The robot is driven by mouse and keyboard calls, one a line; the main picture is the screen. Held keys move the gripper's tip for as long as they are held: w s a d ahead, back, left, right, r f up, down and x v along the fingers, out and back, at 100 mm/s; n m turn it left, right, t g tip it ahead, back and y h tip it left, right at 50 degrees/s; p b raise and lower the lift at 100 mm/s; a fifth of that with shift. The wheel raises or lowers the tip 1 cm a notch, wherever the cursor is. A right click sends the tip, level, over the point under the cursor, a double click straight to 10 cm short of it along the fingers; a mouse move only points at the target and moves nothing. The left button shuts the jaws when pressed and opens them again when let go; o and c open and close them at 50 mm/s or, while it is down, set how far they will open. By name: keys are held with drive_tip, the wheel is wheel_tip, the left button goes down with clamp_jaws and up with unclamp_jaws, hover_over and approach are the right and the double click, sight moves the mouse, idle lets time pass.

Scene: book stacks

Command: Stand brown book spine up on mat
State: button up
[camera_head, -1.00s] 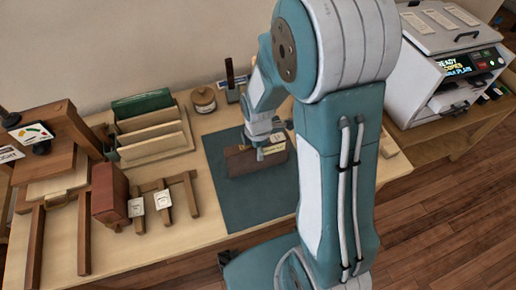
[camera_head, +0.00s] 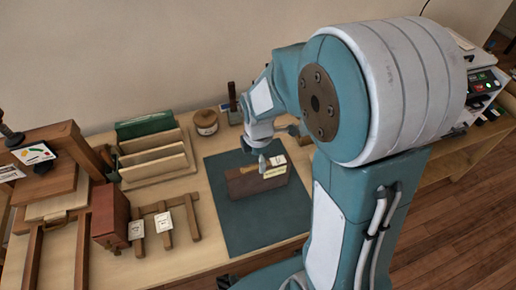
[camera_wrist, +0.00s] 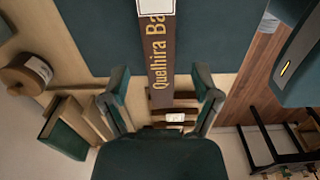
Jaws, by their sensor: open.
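The brown book (camera_head: 258,182) stands on its long edge on the dark teal mat (camera_head: 250,228), with its narrow spine facing up. In the wrist view its spine (camera_wrist: 160,58) shows gold lettering and a white label, and runs between my two fingers. My gripper (camera_head: 264,163) is open just above the book in the head view. In the wrist view my gripper (camera_wrist: 160,82) has one finger on each side of the spine, with visible gaps. The head view partly hides the fingertips, so their exact height over the book is unclear.
The mat's front part is clear.

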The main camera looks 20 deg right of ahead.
wheel_tip(320, 180, up, 4)
drive_tip(key=shift+d+r, duration=0.1)
drive_tip(key=shift+r, duration=0.1)
drive_tip(key=shift+s+r, duration=0.15)
drive_tip(key=shift+r, duration=0.4)
drive_tip(key=s+r+m+t, duration=0.5)
drive_tip(key=s+r+m, duration=0.8)
drive_tip(key=m, duration=0.5)
drive_tip(key=shift+s, duration=0.4)
